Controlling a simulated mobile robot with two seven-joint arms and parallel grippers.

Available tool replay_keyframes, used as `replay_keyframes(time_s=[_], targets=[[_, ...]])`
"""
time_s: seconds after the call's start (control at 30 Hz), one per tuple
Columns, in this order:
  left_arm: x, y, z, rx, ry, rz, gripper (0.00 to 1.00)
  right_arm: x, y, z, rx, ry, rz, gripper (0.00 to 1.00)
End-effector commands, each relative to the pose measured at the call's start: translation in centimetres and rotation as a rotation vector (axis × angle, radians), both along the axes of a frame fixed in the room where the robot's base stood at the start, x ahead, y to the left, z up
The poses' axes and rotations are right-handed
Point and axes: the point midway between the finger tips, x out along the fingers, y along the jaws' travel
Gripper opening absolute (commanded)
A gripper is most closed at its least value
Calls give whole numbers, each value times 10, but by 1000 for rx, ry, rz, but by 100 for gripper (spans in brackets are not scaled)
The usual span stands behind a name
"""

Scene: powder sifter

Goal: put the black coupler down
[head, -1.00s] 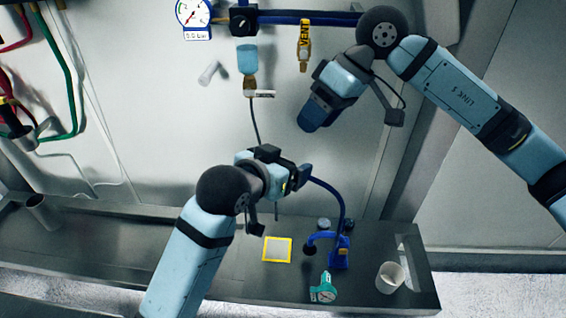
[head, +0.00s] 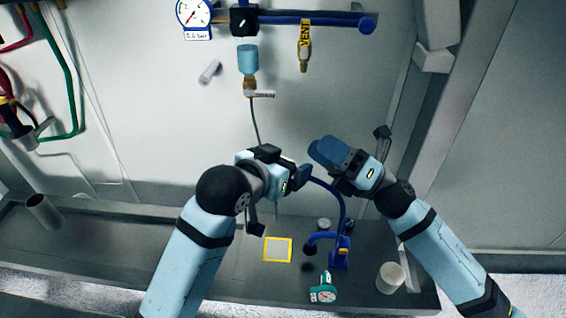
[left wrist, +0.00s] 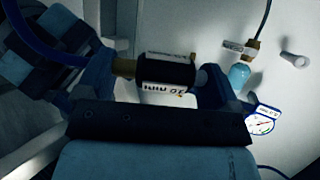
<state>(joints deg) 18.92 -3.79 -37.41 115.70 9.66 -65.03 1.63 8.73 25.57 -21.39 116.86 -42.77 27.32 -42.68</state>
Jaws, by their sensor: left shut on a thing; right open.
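The black coupler (left wrist: 166,76), with a white printed label and a brass end, lies across between the fingers of my left gripper (left wrist: 155,85) in the left wrist view. A blue hose (head: 341,203) runs from beside this gripper down to the bench. In the head view my left gripper (head: 303,176) is above the bench, and its fingers hide most of the coupler. My right gripper (head: 324,153) is open just right of and above it; it also shows at the upper left of the left wrist view (left wrist: 45,55). I see nothing held in it.
A yellow-edged square (head: 266,249) lies on the grey bench (head: 130,245). A grey cup (head: 44,211) is far left. A vent valve (head: 304,50) hangs above.

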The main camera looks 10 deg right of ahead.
Motion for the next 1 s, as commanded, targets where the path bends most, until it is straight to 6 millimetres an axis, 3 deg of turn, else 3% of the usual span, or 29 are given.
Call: replay_keyframes(time_s=[0.03, 0.27, 0.47, 0.6, 0.8, 1.0], targets=[[0, 0, 0, -1, -1, 0, 62, -1, -6, -30, 117, 187, -18, 60], [0, 0, 0, 0, 0, 0, 62, -16, -35, -151, 579, 871, -121, 60], [0, 0, 0, -1, -1, 0, 62, -62, -50, -250, 917, 1323, -228, 60], [0, 0, 0, 0, 0, 0, 62, -105, -55, -309, 1135, 1582, -312, 60], [0, 0, 0, -1, -1, 0, 62, -161, -55, -363, 1364, 1830, -416, 60], [0, 0, 0, 0, 0, 0, 62, -188, -54, -384, 1467, 1930, -466, 60]])
